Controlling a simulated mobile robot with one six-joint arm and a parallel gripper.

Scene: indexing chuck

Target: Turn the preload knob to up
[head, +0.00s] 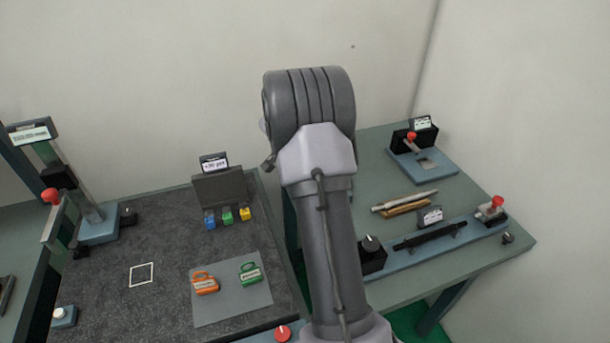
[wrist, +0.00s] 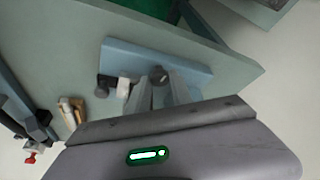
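A small dark round knob (wrist: 158,75) stands on a blue plate (wrist: 190,70) in the wrist view. I take it for the preload knob, but no label on it is readable. A thin mark shows on its top; its setting is unclear. My gripper (wrist: 162,86) reaches in from below with its two grey fingers apart, tips close to the knob. I cannot tell whether they touch it. A dark part (wrist: 103,86) and a white label (wrist: 123,88) sit left of the knob. In the head view my arm hides the gripper, plate and knob.
The plate lies near the table's edge. A dark bench (head: 110,300) with coloured tags stands left.

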